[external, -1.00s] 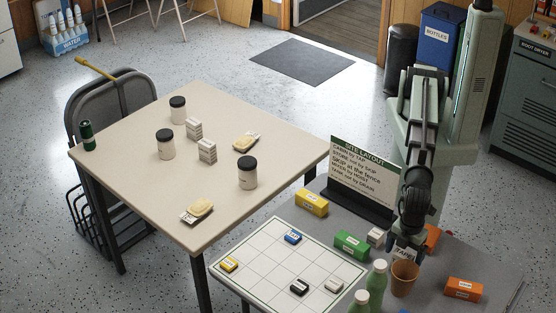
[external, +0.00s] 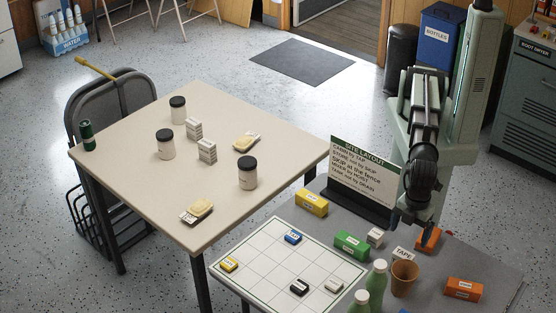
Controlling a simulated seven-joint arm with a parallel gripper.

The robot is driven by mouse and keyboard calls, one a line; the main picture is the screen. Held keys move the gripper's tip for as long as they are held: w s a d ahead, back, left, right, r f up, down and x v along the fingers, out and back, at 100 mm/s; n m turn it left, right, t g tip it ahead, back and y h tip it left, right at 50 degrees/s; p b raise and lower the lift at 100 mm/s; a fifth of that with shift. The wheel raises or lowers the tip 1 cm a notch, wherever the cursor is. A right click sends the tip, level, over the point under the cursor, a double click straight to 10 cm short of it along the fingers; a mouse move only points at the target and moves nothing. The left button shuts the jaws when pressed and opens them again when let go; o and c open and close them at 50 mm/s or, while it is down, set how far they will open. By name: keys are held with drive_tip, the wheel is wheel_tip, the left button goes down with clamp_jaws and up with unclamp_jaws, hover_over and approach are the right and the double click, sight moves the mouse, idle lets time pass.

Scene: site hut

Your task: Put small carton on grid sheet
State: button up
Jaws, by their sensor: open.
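The grid sheet (external: 262,262) lies flat on the grey table. On it are small blue (external: 292,237), yellow (external: 229,264), black (external: 299,287) and white (external: 333,286) blocks. A small white carton (external: 375,237) stands on the grey table, right of a green box (external: 351,244) and off the sheet. Two other small white cartons, one farther (external: 194,129) and one nearer (external: 207,150), stand on the beige table. My gripper (external: 413,226) is open and empty, right of the small carton by the green box. It is close to an orange box (external: 430,239) and partly hides it.
A brown cup (external: 403,278) with a TAPE label behind it and two green bottles (external: 376,284) stand near the sheet's right corner. A yellow box (external: 311,202), another orange box (external: 464,289) and the site layout sign (external: 362,178) are also on the grey table.

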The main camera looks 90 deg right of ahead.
sight(404, 254)
drive_tip(key=f, duration=0.5)
drive_tip(key=shift+w+d+f, duration=0.1)
drive_tip(key=shift+w+d, duration=0.05)
drive_tip(key=shift+d, duration=0.2)
drive_tip(key=shift+a+f, duration=0.2)
drive_tip(key=shift+f, duration=0.8)
drive_tip(key=shift+a+f, duration=0.2)
drive_tip(key=shift+f, duration=1.5)
drive_tip(key=c, duration=1.1)
